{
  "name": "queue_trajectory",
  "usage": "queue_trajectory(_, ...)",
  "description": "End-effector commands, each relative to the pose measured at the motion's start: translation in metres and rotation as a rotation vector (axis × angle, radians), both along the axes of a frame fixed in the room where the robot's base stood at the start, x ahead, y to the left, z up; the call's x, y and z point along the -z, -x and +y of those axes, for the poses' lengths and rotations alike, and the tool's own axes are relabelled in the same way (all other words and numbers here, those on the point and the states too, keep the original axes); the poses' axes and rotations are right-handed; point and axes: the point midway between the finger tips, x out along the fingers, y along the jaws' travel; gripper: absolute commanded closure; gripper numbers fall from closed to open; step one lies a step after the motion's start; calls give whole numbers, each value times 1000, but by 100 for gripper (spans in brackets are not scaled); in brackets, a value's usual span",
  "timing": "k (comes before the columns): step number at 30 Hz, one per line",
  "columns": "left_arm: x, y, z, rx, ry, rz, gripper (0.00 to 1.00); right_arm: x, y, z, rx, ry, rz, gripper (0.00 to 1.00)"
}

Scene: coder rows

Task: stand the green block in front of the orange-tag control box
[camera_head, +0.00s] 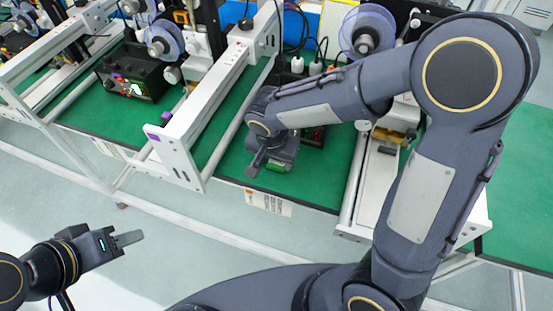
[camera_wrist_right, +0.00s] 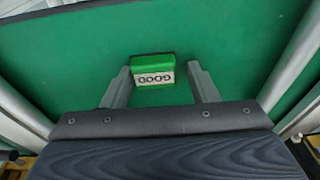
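The green block (camera_wrist_right: 152,68) has a white label reading GOOD and lies on the green work surface in the right wrist view. My right gripper (camera_wrist_right: 160,72) is open, with one finger on either side of the block; a clear gap shows on the right side. In the head view the right gripper (camera_head: 273,165) is low over the front of the middle bench, and the block (camera_head: 279,168) shows partly beside its fingers. A black control box (camera_head: 313,136) behind it is mostly hidden by my arm. I cannot make out an orange tag on it. My left gripper (camera_head: 128,238) is empty, away from the benches.
Another black control box (camera_head: 135,80) with coloured buttons stands on the left bench. White rails (camera_head: 215,85) and (camera_head: 360,180) border the middle bench. A paper label (camera_head: 268,201) is on its front edge. Spool machines (camera_head: 367,32) stand at the back. The floor in front is clear.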

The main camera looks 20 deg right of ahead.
Motion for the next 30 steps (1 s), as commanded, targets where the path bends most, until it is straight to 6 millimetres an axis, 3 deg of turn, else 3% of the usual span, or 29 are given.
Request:
queue_trajectory(1,4,0,0,0,0,0,64,14,8,-5,2,14,31,37)
queue_trajectory(12,4,0,0,0,0,0,64,15,8,-8,9,18,35,37)
queue_trajectory(16,-5,0,0,0,0,0,64,7,9,-8,10,20,36,37)
queue_trajectory(19,-20,0,0,0,0,0,64,-6,9,-8,12,21,37,37)
queue_trajectory(21,-14,0,0,0,0,-1,64,-17,9,-5,9,18,28,37)
queue_trajectory(30,-19,0,0,0,0,0,64,-88,18,4,3,12,21,37)
